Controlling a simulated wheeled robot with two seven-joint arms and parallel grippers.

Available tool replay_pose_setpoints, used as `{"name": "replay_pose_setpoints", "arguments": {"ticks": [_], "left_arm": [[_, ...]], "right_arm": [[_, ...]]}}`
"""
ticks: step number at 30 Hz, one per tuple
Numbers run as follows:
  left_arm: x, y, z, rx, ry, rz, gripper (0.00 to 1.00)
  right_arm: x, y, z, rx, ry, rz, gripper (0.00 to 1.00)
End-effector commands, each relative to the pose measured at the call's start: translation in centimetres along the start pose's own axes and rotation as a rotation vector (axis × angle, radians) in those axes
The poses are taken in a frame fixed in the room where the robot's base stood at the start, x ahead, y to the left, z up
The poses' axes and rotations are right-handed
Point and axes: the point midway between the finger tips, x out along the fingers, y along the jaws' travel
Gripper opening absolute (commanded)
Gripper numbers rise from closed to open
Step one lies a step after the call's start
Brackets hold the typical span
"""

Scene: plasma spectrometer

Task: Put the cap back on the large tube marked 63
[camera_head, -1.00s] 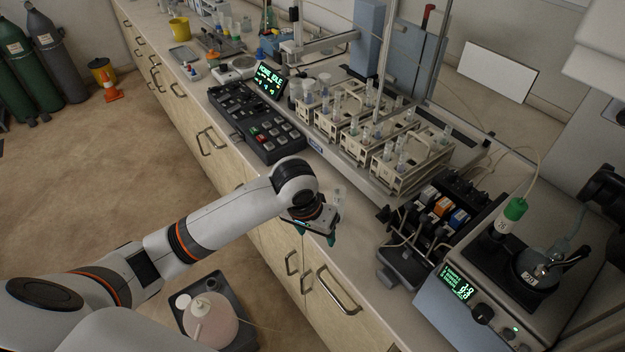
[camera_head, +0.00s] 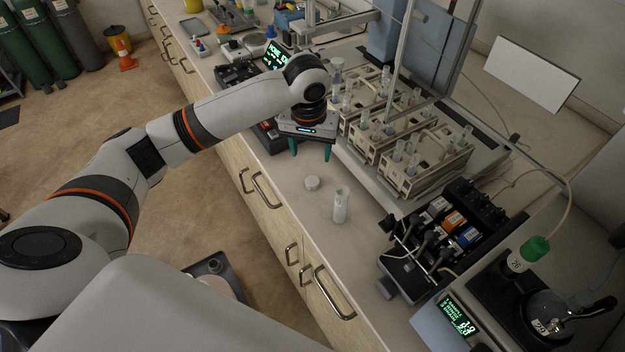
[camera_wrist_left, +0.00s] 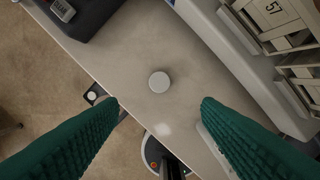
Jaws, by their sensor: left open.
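A small round white cap (camera_head: 312,183) lies on the bench top near its front edge. It also shows in the left wrist view (camera_wrist_left: 159,82), between my fingers in the picture. A clear, whitish large tube (camera_head: 341,205) stands upright and uncapped on the bench, a little right of and nearer than the cap. I cannot read a number on it. My left gripper (camera_head: 310,152) is open and empty, pointing down above the bench near the cap, not touching it. Its two green fingers frame the left wrist view (camera_wrist_left: 160,100). My right gripper is out of view.
White tube racks (camera_head: 425,172) with several tubes stand behind the cap. A pump with coloured blocks (camera_head: 450,222) is right of the tube. A dark button panel lies partly behind my gripper. Bench is clear around the cap; its front edge (camera_head: 262,205) is close.

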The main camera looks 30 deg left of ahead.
Motion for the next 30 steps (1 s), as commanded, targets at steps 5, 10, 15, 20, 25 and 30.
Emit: {"name": "replay_pose_setpoints", "arguments": {"ticks": [5,10,15,20,25,30], "left_arm": [[2.9,0.1,-0.1,-0.002,0.006,0.003,0.58],[5.5,0.0,-0.1,0.001,0.003,0.001,0.58],[6.4,0.0,-0.1,0.002,0.001,0.0,0.58],[6.4,0.0,-0.1,0.002,0.001,0.0,0.58],[6.8,0.0,-0.1,0.001,0.003,0.002,0.58],[9.2,0.2,-0.1,0.0,0.004,0.004,0.58]], "right_arm": [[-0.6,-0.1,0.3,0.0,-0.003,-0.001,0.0],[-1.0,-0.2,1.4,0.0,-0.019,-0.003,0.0],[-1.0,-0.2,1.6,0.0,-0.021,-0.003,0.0],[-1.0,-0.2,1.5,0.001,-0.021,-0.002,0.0],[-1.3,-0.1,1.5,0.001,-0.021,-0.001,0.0],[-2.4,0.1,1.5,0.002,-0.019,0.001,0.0]]}}
